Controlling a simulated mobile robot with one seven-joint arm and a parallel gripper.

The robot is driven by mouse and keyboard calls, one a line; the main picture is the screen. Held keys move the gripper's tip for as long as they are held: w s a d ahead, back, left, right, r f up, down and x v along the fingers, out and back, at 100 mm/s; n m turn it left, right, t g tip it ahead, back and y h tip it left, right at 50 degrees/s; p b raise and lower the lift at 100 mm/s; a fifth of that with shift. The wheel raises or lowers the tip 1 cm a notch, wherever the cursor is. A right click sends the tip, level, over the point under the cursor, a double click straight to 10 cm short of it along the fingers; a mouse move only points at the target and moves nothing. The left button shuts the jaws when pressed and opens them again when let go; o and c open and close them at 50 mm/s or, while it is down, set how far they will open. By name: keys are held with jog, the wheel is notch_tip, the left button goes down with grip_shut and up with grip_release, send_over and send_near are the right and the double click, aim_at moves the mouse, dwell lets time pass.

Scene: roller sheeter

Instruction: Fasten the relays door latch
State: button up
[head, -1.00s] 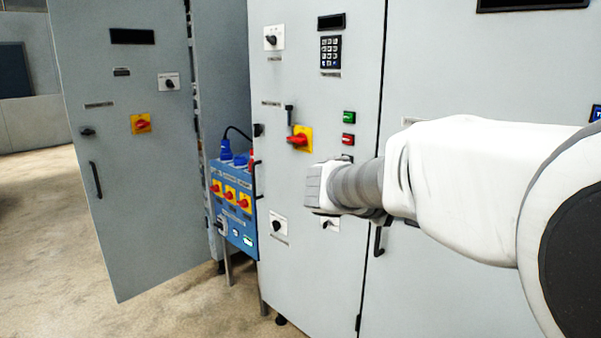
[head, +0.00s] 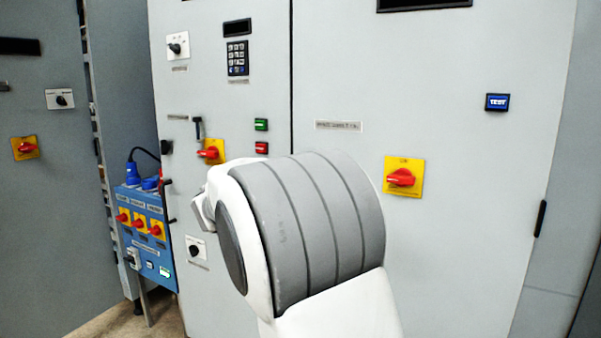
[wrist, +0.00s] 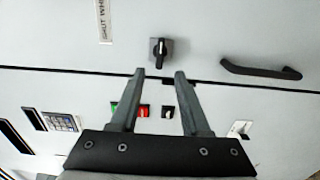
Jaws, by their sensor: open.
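My gripper (wrist: 159,74) is open and empty. Its two fingertips lie just below the knob in the picture, one to each side, with no visible contact. A black pull handle (wrist: 260,70) is on the same door, to the right. In the head view my arm hides the knob and my gripper.
A keypad (head: 238,58), green button (head: 261,125) and red button (head: 262,148) are on the panel left of the seam. A red-on-yellow switch (head: 403,177) is on the right door. A blue socket box (head: 146,240) stands at lower left. Another door (head: 40,200) is swung open.

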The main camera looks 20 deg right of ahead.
jog(key=x, duration=0.9)
grip_shut()
